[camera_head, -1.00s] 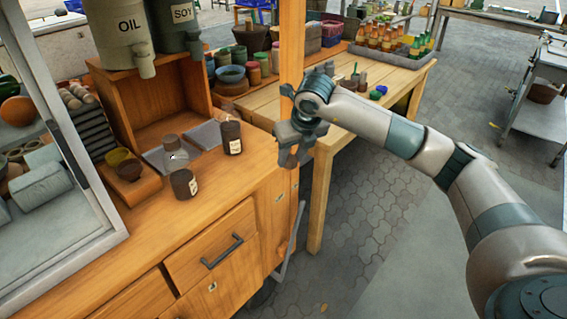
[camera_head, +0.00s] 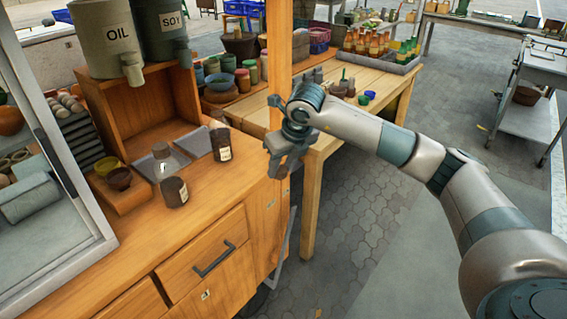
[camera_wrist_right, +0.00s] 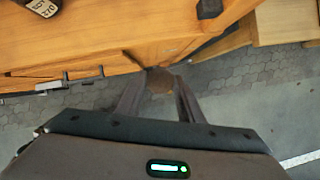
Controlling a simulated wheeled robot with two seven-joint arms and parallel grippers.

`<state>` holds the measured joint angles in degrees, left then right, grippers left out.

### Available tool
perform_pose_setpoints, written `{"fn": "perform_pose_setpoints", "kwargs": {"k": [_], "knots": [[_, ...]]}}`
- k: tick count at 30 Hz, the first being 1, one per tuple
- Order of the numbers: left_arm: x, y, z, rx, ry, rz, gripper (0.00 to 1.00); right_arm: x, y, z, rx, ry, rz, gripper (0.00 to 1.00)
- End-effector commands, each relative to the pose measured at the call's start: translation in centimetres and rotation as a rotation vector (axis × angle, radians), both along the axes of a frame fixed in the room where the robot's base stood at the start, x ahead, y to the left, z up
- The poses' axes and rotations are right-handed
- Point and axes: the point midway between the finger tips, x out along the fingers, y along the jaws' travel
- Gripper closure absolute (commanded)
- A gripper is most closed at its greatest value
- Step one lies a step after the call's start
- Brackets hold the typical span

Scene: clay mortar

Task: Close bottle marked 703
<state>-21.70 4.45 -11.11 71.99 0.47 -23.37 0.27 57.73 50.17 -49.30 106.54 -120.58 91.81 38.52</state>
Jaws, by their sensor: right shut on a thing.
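My right gripper (camera_head: 278,172) is beside the right edge of the wooden counter, apart from the bottles. In the right wrist view its fingers (camera_wrist_right: 158,90) are shut on a round brown stopper (camera_wrist_right: 160,80). A dark labelled bottle (camera_head: 174,192) stands upright at the counter's front, with no stopper visible on it. A second dark labelled bottle (camera_head: 221,145) stands behind it to the right, with a brown top. A clear bottle (camera_head: 164,160) with a brown top stands to the left. The head view labels are too small to read. My left gripper is out of view.
Grey trays (camera_head: 197,143) lie behind the bottles, and bowls (camera_head: 119,178) sit to their left. OIL (camera_head: 108,35) and SOY (camera_head: 165,35) dispensers stand above. A wooden post (camera_head: 277,45) rises behind my right gripper. The counter's front right (camera_head: 220,190) is clear.

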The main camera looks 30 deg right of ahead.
Motion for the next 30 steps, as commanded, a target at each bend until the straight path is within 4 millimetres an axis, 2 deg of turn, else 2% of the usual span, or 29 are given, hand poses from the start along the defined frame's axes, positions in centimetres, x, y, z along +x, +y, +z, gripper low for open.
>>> {"fn": "perform_pose_setpoints", "kwargs": {"k": [5,14,21,30], "knots": [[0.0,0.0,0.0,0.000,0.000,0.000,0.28,-0.9,3.4,-0.7,0.002,0.000,0.233,0.86],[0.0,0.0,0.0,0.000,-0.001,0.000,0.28,-3.9,11.2,-1.9,0.004,0.001,0.848,0.86],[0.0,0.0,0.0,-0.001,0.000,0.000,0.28,-7.3,16.7,-2.4,0.004,0.001,1.375,0.86],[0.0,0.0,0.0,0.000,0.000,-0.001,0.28,-12.6,22.3,-2.7,0.001,0.003,2.085,0.86]]}}
